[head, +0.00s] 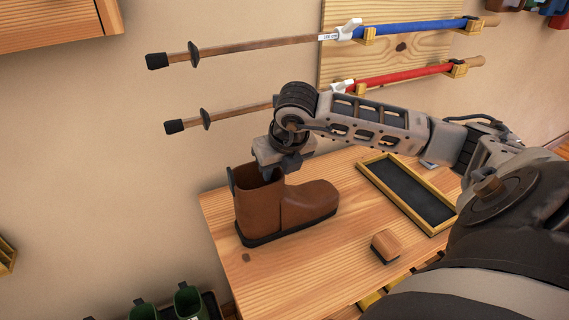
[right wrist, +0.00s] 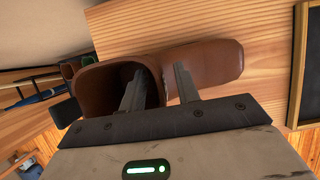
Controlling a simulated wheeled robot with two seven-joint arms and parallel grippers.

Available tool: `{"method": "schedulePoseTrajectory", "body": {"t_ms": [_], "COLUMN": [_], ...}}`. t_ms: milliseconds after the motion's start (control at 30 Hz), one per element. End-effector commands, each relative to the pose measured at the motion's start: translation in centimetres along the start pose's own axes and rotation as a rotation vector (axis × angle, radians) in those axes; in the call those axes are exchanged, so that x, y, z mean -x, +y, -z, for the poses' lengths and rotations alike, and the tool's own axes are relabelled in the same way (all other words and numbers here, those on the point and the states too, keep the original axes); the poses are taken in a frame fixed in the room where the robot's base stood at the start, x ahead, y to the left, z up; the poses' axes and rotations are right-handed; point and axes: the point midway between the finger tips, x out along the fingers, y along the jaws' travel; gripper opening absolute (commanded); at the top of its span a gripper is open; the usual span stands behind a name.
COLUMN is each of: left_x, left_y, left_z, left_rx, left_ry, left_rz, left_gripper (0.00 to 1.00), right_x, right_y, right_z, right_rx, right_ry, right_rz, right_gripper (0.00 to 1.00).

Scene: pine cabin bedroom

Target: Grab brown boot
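The brown boot (head: 305,203) stands upright on the wooden table, toe to the right, with a dark sole. My right gripper (head: 272,172) points down at the top of its shaft. In the right wrist view the brown boot (right wrist: 215,62) lies under the fingers of the right gripper (right wrist: 157,82). One finger reaches over or into the dark shaft opening, and the other is on the toe side of the shaft wall. The fingers are apart, with the wall's rim between them and no clear contact. My left gripper is out of view.
The wooden table (head: 290,270) also holds a brush-like wooden block (head: 385,246) and a dark tray with a yellow frame (head: 432,225). Ski poles with blue (head: 410,30) and red (head: 405,75) sections hang on the wall behind. Green boots (head: 188,302) stand low at the left.

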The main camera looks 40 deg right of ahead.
Motion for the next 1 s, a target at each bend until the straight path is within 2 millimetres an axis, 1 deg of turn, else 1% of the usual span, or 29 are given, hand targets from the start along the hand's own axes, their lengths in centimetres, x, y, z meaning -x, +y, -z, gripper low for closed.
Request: {"method": "schedulePoseTrajectory", "body": {"t_ms": [100,300,367,400,433,1000], "left_x": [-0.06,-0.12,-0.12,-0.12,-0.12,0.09], "left_y": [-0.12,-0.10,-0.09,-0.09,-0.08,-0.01], "left_z": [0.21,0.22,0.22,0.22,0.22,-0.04], "left_rx": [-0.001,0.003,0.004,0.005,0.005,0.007], "left_ry": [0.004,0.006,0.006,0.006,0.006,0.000], "left_rz": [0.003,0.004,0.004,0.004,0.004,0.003], "left_gripper": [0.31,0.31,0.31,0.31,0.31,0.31], "right_x": [-0.75,-0.80,-0.78,-0.78,-0.77,-0.71], "right_y": [-0.02,-0.01,-0.01,-0.01,-0.01,0.05], "right_z": [0.06,0.06,0.06,0.05,0.05,0.03], "right_rx": [0.000,0.001,0.001,0.001,0.001,-0.001], "right_ry": [0.001,0.000,0.000,0.000,-0.001,-0.001], "right_rz": [0.001,0.000,0.000,0.000,0.000,-0.002], "right_gripper": [0.32,0.32,0.15,0.04,0.00,0.00]}}
